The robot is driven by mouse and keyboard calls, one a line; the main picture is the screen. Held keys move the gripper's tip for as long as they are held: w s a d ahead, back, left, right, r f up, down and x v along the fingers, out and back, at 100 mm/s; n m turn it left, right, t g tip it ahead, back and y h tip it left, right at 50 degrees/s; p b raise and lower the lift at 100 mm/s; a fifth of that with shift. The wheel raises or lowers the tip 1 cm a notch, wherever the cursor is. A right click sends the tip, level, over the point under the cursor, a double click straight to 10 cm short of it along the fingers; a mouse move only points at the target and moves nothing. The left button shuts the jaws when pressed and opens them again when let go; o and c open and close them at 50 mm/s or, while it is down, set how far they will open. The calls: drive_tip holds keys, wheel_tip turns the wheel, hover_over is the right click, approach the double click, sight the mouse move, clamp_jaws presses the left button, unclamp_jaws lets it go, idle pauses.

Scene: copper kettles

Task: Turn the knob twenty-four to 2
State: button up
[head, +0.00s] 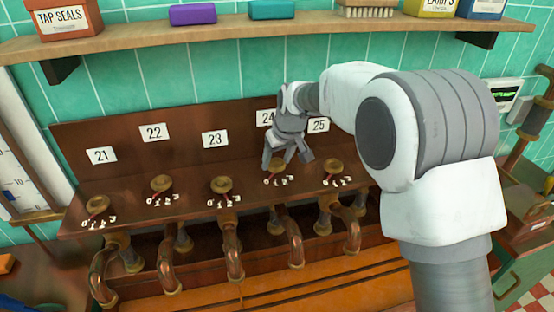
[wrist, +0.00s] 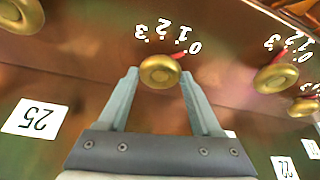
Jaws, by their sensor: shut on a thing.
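Knob twenty-four is a round brass knob (head: 276,165) on the brown bench, under the partly covered white label 24 (head: 265,118). In the wrist view the same knob (wrist: 160,72) sits between the two grey fingertips of my gripper (wrist: 160,77), which is shut on it. In the head view my gripper (head: 287,157) reaches down over the knob from behind. White digits 0, 1, 2 and 3 (wrist: 168,36) arc beside the knob. Its red pointer (wrist: 178,55) points at or close to 0.
Similar brass knobs stand beside it, under label 23 (head: 215,139) and label 25 (head: 318,125). Copper pipes (head: 231,250) run below the bench front. A wooden shelf (head: 220,38) with boxes and a brush is above.

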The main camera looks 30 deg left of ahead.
drive_tip(key=shift+w+d+n+g+y, duration=0.1)
drive_tip(key=shift+n+g+y, duration=0.25)
drive_tip(key=shift+n, duration=0.75)
drive_tip(key=n+g, duration=0.1)
drive_tip(key=n, duration=0.2)
drive_tip(key=shift+w+r+y, duration=0.1)
drive_tip(key=shift+w+y, duration=0.05)
drive_tip(key=shift+y, duration=0.1)
drive_tip(key=n+g+p, duration=0.1)
drive_tip(key=n, duration=0.2)
drive_tip(key=shift+n+g, duration=0.35)
drive_tip(key=shift+n, duration=0.05)
drive_tip(key=shift+w+n+g+p, duration=0.15)
drive_tip(key=shift+n+g+p, duration=0.25)
drive_tip(key=shift+n+p, duration=0.6)
drive_tip(key=shift+n, duration=0.4)
drive_tip(key=o, duration=1.4)
drive_tip(key=shift+c, duration=0.2)
